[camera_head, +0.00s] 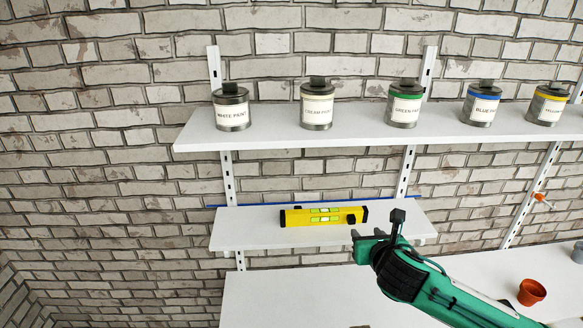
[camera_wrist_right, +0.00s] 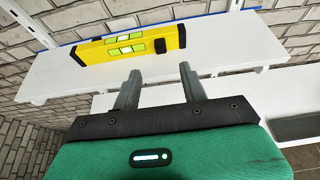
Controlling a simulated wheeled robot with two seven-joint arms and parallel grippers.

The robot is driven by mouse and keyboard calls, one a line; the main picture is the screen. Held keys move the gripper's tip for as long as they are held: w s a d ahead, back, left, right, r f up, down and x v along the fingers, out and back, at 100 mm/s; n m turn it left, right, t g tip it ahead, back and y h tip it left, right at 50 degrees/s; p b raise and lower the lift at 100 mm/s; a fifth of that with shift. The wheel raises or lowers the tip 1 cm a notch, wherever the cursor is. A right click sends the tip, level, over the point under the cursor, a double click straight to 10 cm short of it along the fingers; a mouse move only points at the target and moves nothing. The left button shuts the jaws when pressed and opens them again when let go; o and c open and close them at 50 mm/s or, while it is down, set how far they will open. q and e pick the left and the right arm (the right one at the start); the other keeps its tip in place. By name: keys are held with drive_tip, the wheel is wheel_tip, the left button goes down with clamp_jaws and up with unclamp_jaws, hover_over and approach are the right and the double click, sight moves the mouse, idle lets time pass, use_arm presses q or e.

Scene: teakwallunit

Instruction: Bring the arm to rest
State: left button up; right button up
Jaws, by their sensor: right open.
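My right gripper (camera_head: 357,236) is open and empty, with its arm coming in from the lower right. It is in front of the right part of the lower shelf, near that shelf's front edge. Its two spread fingers show in the right wrist view (camera_wrist_right: 158,88), with nothing between them. A yellow spirit level (camera_head: 323,217) lies on the lower shelf (camera_head: 240,232), just beyond the fingertips and apart from them. The level also shows in the right wrist view (camera_wrist_right: 130,46). My left gripper is not in either view.
The upper shelf (camera_head: 270,137) holds several paint cans, among them a white paint can (camera_head: 232,115) and a green paint can (camera_head: 404,112). A white surface (camera_head: 290,295) lies below, mostly clear, with an orange pot (camera_head: 531,292) at right. A brick wall stands behind.

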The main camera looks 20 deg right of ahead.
drive_tip(key=s+a+f+m+g+y, duration=0.1)
drive_tip(key=s+a+f+m+g, duration=0.25)
drive_tip(key=s+f+m, duration=0.5)
drive_tip(key=s+a+f+m+g+y, duration=0.1)
drive_tip(key=s+a+f+m+g, duration=0.3)
drive_tip(key=s+m, duration=0.75)
drive_tip(key=s+a+f+m+g+y, duration=0.1)
drive_tip(key=s+a+f+m+g, duration=0.1)
drive_tip(key=s+a+f+m, duration=0.75)
drive_tip(key=w+d+f+m+g+b, duration=0.1)
drive_tip(key=d+f+b, duration=0.1)
drive_tip(key=f, duration=1.4)
drive_tip(key=d+f+m+g+b, duration=0.1)
drive_tip(key=d+f+b, duration=0.15)
drive_tip(key=f, duration=1.45)
use_arm(q)
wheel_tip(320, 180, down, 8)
drive_tip(key=b, duration=0.3)
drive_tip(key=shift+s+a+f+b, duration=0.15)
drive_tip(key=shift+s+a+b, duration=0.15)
drive_tip(key=shift+b, duration=0.05)
use_arm(e)
drive_tip(key=s+d+f, duration=0.2)
drive_tip(key=s+f, duration=0.7)
drive_tip(key=f, duration=0.2)
drive_tip(key=s+d+f, duration=0.2)
drive_tip(key=s+f, duration=0.8)
drive_tip(key=f, duration=0.2)
drive_tip(key=shift+g, duration=0.35)
